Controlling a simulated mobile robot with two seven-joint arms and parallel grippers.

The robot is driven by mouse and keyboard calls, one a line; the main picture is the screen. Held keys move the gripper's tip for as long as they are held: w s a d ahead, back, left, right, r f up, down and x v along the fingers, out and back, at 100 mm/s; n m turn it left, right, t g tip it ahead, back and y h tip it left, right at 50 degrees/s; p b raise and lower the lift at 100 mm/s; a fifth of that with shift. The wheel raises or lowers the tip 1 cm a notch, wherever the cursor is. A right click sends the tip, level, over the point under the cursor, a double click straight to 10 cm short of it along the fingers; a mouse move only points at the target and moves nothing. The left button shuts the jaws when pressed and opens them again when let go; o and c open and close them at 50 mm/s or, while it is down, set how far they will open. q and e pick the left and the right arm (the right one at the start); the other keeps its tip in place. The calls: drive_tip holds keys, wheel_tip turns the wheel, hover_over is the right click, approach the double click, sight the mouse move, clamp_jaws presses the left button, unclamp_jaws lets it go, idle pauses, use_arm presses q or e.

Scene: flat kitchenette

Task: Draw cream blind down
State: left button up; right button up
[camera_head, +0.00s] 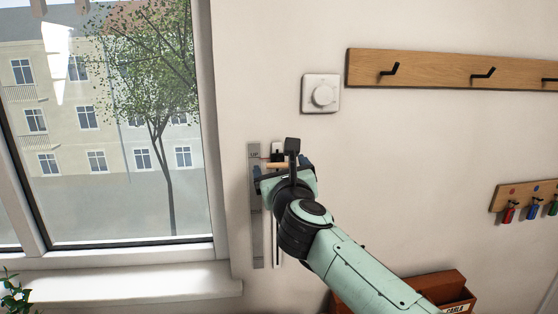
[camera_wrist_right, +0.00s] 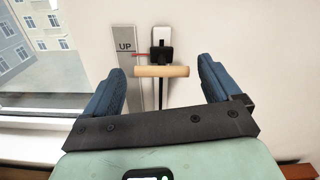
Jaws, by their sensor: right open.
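The window (camera_head: 120,130) is uncovered in the head view, and the cream blind itself does not show. To the right of the window, a vertical slide control is fixed to the wall. It has a grey scale plate (camera_wrist_right: 125,65) marked "UP" near its top. A wooden crossbar handle (camera_wrist_right: 162,71) sits on a black slider (camera_wrist_right: 162,52) near the top of the track, with a red pointer at the "UP" mark. My right gripper (camera_wrist_right: 160,88) is open, its blue fingers on either side of the handle, apart from it. My left gripper is not in view.
A white dial (camera_head: 322,94) is on the wall above right of my right gripper. A wooden hook rail (camera_head: 440,69), a key rack (camera_head: 525,194) and a reddish-brown letter box (camera_head: 445,290) are further right. The windowsill (camera_head: 130,283) and a plant (camera_head: 14,290) are at lower left.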

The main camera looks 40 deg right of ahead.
sight(280, 166)
drive_tip(key=shift+x, duration=1.5)
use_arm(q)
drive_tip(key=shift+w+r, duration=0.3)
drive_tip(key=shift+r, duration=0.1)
use_arm(e)
drive_tip(key=shift+c, duration=0.4)
